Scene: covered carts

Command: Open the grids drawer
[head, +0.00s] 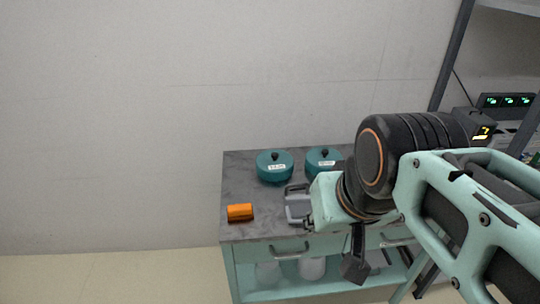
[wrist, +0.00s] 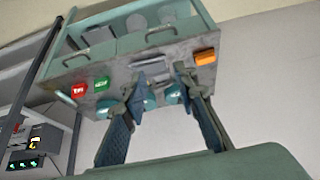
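A grey-topped mint cart (head: 262,229) stands against the wall, with two drawers side by side under its top. The left drawer's bar handle (head: 290,254) is in plain view in the head view. The right drawer's handle (head: 397,243) is partly behind my arm. Both drawers look shut; I cannot read which is the grids drawer. In the wrist view the drawer handles show at the upper middle (wrist: 160,34) and left (wrist: 76,60). My gripper (wrist: 159,76) is over the cart top, its two fingers apart and nothing seen held between them.
On the cart top are two teal lidded pots (head: 275,166) (head: 321,160) and an orange block (head: 240,212). The wrist view also shows a red item (wrist: 78,91) and a green item (wrist: 101,84). White containers (head: 312,267) stand on the lower shelf. A rack is at the right.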

